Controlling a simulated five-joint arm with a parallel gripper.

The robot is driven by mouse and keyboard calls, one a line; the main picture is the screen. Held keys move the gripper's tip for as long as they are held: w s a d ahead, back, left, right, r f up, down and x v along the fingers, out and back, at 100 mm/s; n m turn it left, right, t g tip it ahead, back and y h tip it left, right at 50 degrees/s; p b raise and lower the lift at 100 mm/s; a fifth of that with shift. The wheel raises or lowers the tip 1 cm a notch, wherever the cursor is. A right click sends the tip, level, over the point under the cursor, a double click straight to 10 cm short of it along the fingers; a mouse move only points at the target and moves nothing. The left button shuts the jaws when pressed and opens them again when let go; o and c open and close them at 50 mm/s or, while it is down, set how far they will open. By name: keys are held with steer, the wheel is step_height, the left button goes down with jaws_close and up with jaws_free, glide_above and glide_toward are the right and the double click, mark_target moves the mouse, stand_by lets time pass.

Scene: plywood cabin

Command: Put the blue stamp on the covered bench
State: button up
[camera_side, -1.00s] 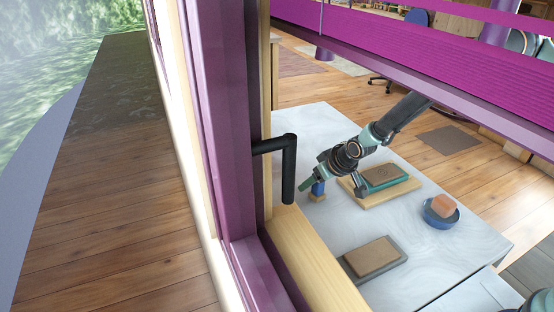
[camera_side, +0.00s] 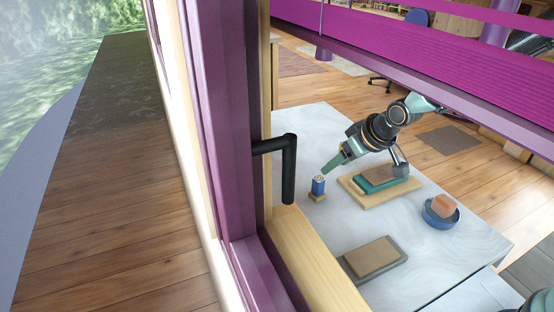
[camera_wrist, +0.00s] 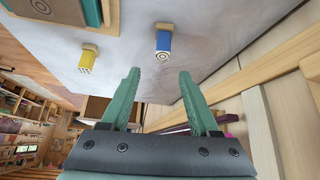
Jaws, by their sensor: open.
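The blue stamp (camera_side: 318,187) stands upright on its small wooden base on the pale, cloth-like bench top (camera_side: 300,250) in the side view, left of the wooden board. It also shows in the wrist view (camera_wrist: 163,43), beyond my fingertips and apart from them. My gripper (camera_side: 327,170) is up and to the right of the stamp in the side view. In the wrist view my gripper (camera_wrist: 158,76) has its two green fingers spread, with nothing between them.
A teal-edged pad (camera_side: 380,180) lies on a wooden board. A blue bowl (camera_side: 438,217) holds an orange block. A grey tray with a brown top (camera_side: 374,258) lies nearer. The window frame and handle (camera_side: 289,165) block part of the side view.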

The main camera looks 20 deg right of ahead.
steer(key=s+d+r, duration=0.3)
steer(key=s+r, duration=0.1)
steer(key=s, duration=0.2)
steer(key=s+d+r+m, duration=0.1)
steer(key=s+d+r, duration=0.1)
steer(key=s+r, duration=0.3)
steer(key=s+d+r+m+g+h, duration=0.1)
steer(key=s+d+r, duration=0.2)
steer(key=s, duration=0.4)
steer(key=shift+s+d+r, duration=0.15)
steer(key=shift+d+r, duration=0.15)
steer(key=shift+r, duration=0.4)
